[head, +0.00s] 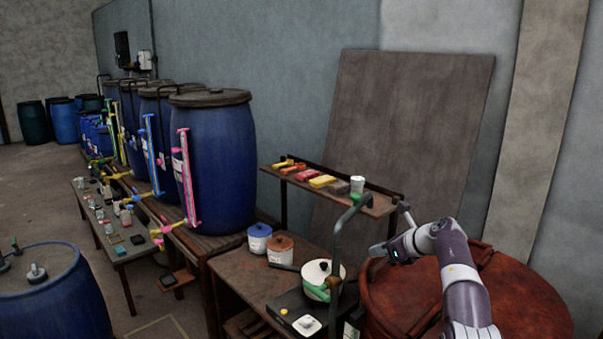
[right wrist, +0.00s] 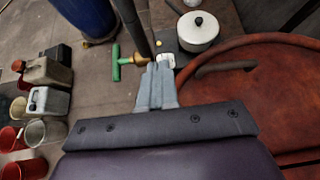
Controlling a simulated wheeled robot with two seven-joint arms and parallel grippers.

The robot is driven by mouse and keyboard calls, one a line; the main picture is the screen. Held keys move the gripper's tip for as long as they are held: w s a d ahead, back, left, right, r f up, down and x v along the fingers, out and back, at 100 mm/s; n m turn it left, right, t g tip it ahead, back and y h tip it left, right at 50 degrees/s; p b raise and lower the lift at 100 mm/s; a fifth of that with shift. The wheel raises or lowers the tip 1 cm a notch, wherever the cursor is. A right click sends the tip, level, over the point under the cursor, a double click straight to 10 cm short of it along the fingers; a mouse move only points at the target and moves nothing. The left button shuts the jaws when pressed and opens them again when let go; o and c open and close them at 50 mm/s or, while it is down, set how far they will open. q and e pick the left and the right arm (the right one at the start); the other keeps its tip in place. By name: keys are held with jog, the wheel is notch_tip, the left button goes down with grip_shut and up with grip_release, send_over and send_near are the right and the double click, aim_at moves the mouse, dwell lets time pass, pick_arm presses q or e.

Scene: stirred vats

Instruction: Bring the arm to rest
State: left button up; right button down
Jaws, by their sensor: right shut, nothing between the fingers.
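My right arm comes in from the lower right of the head view, grey and purple, bent at the elbow. Its gripper (head: 376,251) is over the near left rim of a large rust-red vat (head: 510,290). In the right wrist view the two grey fingers (right wrist: 158,70) are together with nothing between them. They point towards a dark upright pipe with a green handle (right wrist: 118,62) and a white lidded pot (right wrist: 198,32). I cannot tell how far the fingertips are from the pipe. My left gripper does not show.
A grey-green pipe (head: 336,245) rises beside the pot (head: 316,272) on the stove. A shelf (head: 377,208) with coloured blocks and a white cup stands behind. Blue barrels (head: 222,165) line the wall. Grey canisters (right wrist: 45,102) and red buckets stand left in the wrist view.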

jog(key=w+r+m+t, duration=0.1)
jog(key=m+t, duration=0.1)
jog(key=m, duration=0.1)
jog(key=m+g+h, duration=0.2)
jog(key=m+h, duration=0.7)
jog(key=m, duration=2.3)
send_over(406, 327)
notch_tip(406, 327, down, 12)
jog(key=shift+f, duration=0.1)
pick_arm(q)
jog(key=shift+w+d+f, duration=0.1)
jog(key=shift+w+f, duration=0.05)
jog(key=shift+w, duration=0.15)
pick_arm(e)
jog(key=s+a+m+g, duration=0.2)
jog(key=s+a+m, duration=0.1)
jog(key=s, duration=0.9)
jog(key=s+a+m+g+y, duration=0.1)
jog(key=s+a+m+g, duration=0.1)
jog(key=s, duration=1)
jog(key=s+a+m+g, duration=0.3)
jog(key=s+a+m, duration=0.1)
jog(key=s, duration=0.8)
jog(key=shift+s+a+r+y, duration=0.15)
jog(key=shift+a+r+y, duration=0.05)
jog(key=shift+a+y, duration=0.2)
